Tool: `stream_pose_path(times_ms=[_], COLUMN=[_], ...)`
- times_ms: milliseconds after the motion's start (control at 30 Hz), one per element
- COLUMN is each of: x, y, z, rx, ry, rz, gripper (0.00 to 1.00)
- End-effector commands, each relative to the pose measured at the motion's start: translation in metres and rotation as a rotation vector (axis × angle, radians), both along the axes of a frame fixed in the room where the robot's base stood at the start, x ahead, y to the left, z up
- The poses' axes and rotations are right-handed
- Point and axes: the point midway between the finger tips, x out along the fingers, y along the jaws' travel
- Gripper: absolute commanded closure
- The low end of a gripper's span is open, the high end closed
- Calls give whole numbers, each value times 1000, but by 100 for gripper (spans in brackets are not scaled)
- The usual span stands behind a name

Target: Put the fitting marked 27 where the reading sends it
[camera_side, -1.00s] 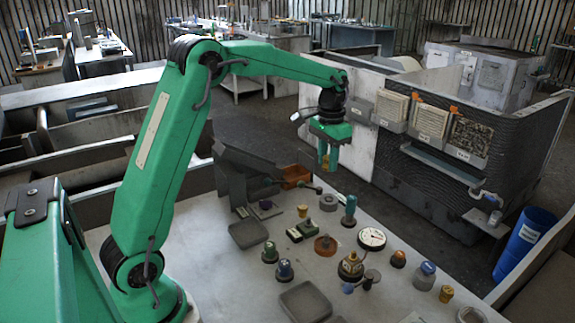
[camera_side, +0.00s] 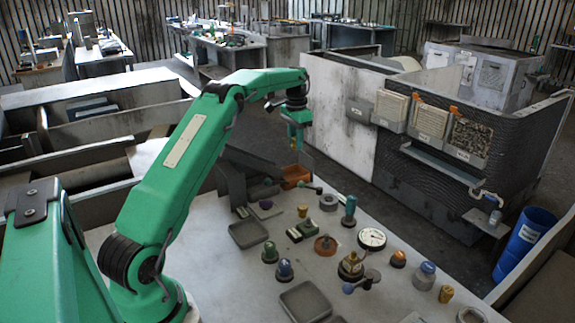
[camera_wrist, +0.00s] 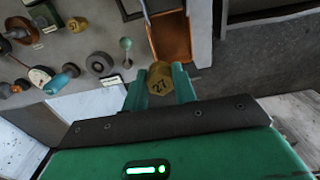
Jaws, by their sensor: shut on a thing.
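My gripper (camera_side: 296,141) is shut on a yellow fitting marked 27 (camera_wrist: 160,77), held between its two green fingertips in the wrist view. In the side view the gripper hangs above and close to an orange tray (camera_side: 297,172) at the far end of the table; the fitting is hard to make out there. In the wrist view the orange tray (camera_wrist: 172,38) lies just beyond the fitting. A round white dial (camera_side: 371,238) stands on the table; it also shows in the wrist view (camera_wrist: 39,77), and its reading is too small to tell.
Two grey trays, one at the table's left (camera_side: 248,234) and one at the front (camera_side: 305,301), look empty. Several fittings, a brass-coloured piece (camera_side: 351,266) and a teal-topped piece (camera_side: 349,211) stand between. A dark sloped chute (camera_side: 234,178) stands beside the orange tray.

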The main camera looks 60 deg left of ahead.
Motion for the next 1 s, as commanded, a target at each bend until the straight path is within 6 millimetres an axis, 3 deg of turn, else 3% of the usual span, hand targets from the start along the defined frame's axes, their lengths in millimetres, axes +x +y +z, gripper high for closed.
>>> stream_pose_path(times_ms=[467,1000], x=[-1,-1], y=[4,4], z=[-7,-50], rx=[-1,-1], ry=[1,2], rz=[0,0], gripper=[100,100])
